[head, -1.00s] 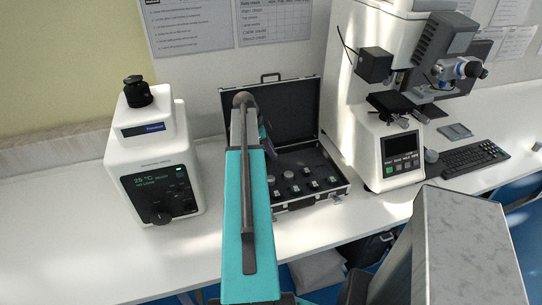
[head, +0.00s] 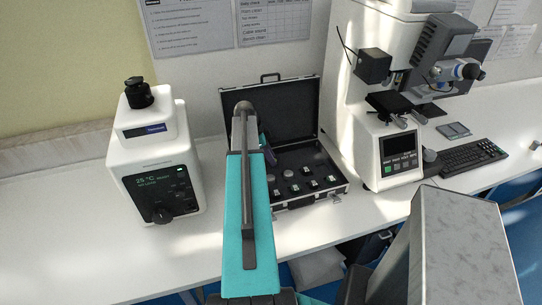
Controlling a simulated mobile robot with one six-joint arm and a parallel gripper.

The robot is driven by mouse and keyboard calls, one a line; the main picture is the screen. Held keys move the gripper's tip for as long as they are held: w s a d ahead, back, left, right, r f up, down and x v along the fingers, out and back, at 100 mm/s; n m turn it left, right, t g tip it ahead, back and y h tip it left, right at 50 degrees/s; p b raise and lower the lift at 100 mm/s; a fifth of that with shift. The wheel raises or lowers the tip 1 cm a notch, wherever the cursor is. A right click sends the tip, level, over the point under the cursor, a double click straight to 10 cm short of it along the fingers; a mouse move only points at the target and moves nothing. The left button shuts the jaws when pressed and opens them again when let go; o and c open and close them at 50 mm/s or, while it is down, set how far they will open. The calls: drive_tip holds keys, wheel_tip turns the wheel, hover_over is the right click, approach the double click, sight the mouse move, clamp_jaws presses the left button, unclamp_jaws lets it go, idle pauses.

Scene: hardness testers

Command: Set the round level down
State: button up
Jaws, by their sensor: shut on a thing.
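My teal and grey arm reaches forward to the open case (head: 335,195) on the white bench. My gripper (head: 268,152) shows only as a small dark part just right of the arm's far end, in front of the raised lid. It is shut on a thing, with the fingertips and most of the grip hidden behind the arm. The round level cannot be made out in this view. Several small round pieces and blocks sit in the dark case insert.
A white box-shaped tester (head: 155,160) with a black knob stands left of the arm. A tall white hardness tester (head: 385,140) stands close to the case's right side. A keyboard (head: 472,157) lies further right. Bare bench (head: 80,215) shows at the left.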

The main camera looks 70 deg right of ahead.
drive_tip(key=shift+f, duration=0.1)
drive_tip(key=o, duration=1)
drive_tip(key=shift+r, duration=0.2)
drive_tip(key=shift+b+v, duration=1.85)
drive_tip(key=shift+v, duration=4.1)
